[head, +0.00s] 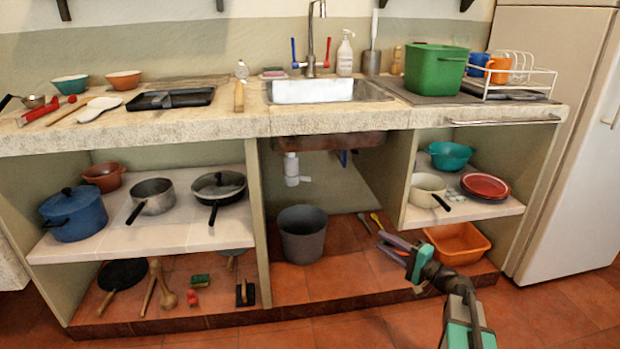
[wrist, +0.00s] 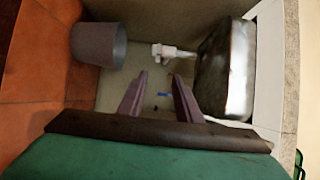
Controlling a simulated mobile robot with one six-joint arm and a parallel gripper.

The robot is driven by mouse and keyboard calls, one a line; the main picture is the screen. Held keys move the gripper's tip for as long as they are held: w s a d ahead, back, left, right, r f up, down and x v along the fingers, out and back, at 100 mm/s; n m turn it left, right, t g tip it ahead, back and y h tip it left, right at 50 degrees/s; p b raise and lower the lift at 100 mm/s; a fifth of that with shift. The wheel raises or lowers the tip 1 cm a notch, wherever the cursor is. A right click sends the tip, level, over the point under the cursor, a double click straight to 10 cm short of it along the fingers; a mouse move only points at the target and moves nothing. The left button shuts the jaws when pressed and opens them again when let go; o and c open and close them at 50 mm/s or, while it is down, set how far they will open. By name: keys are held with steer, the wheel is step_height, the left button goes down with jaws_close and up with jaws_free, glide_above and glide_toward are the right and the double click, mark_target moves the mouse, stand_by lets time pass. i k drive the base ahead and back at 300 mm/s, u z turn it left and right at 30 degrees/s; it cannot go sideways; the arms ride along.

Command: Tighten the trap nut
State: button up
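The white plastic trap (head: 291,170) hangs under the left part of the sink. It also shows in the wrist view (wrist: 170,52), sideways, with a wider ringed part at its left end. It is too small to single out the nut for sure. My gripper (head: 381,244) is low in front of the cabinet, to the right of the trap and below it. In the wrist view its two purple fingers (wrist: 159,77) are spread apart with nothing between them, pointing toward the trap but clear of it.
A grey bucket (head: 303,234) stands on the cabinet floor below the trap. The sink's underside (wrist: 228,72) hangs beside the trap. A small blue valve handle (head: 343,158) is behind. A divider wall (head: 394,180) and an orange basin (head: 457,243) are to the right.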

mark_target(291, 181)
steer(key=u, duration=0.2)
steer(key=i, duration=1.2)
steer(key=u, duration=0.15)
